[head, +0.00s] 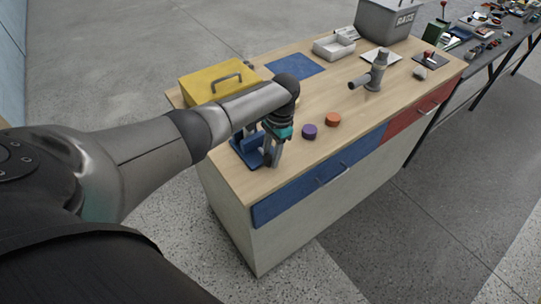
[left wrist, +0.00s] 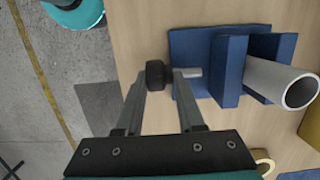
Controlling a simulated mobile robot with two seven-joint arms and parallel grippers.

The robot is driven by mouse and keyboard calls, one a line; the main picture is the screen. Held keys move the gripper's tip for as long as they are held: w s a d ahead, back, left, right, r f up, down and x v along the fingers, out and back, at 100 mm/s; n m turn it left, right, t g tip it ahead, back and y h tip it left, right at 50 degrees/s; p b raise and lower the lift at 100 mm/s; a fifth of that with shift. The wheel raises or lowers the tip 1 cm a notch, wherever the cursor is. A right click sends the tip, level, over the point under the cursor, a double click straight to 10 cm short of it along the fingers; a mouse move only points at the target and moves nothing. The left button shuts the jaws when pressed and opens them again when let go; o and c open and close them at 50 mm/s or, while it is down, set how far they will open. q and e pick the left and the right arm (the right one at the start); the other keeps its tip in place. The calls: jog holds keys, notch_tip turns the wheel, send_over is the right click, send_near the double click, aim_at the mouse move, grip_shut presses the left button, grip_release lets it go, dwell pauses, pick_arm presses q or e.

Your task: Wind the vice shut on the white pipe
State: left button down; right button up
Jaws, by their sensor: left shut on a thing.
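The blue vice (head: 246,150) stands at the near left end of the wooden bench; it also shows in the left wrist view (left wrist: 230,70). The white pipe (left wrist: 282,82) is at the vice's jaws, its open end toward the wrist camera. I cannot tell whether both jaws touch it. A black knob (left wrist: 155,75) is on the end of the vice's silver screw rod (left wrist: 190,72). My left gripper (left wrist: 160,82) is shut on this knob; in the head view the gripper (head: 272,154) covers part of the vice. My right gripper is not in view.
A yellow toolbox (head: 218,80) stands behind the vice. A purple disc (head: 309,131) and an orange disc (head: 333,119) lie to its right. A blue mat (head: 293,66), white tray (head: 333,47), grey pipe fitting (head: 375,74) and grey bin (head: 388,20) are farther back.

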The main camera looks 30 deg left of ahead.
pick_arm(q)
jog(key=shift+s+d+f, duration=0.2)
jog(key=shift+s+d, duration=0.1)
jog(key=shift+d, duration=0.1)
jog(key=c, duration=0.9)
grip_release()
jog(key=shift+o, duration=1)
jog(key=shift+r, duration=0.1)
jog(key=shift+w, duration=0.1)
jog(key=shift+a+r, duration=0.1)
jog(key=shift+w+r, duration=0.1)
jog(key=shift+r, duration=0.05)
notch_tip(320, 180, up, 15)
jog(key=w+d+p, duration=0.1)
jog(key=w, duration=0.1)
jog(key=shift+w+f, duration=0.15)
jog(key=shift+f, duration=0.05)
